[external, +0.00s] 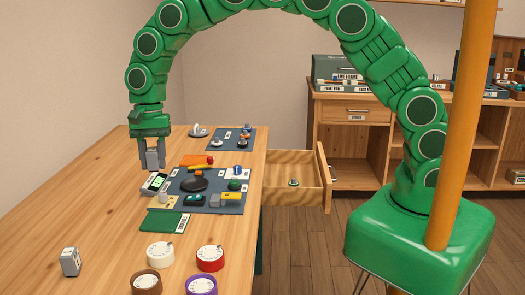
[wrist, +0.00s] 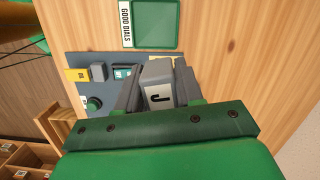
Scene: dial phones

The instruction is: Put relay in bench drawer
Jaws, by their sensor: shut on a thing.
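My gripper (external: 152,160) is shut on a small grey block (external: 152,159), held upright over the left edge of the dark work mat. In the wrist view the grey block (wrist: 158,80) sits between the fingers, with a white label bearing a dark hooked mark. I cannot read a name on it, so I cannot tell for sure that it is the relay. The bench drawer (external: 325,178) is pulled open at the right side of the bench, with a small dark green round item (external: 293,183) inside. My gripper is well left of the drawer.
A similar grey block (external: 70,262) stands at the front left of the bench (external: 110,200). The dark mat (external: 228,209) carries several small parts. A green tray (external: 160,222) and several dials, including a red one (external: 210,258), lie in front. The bench's left side is mostly clear.

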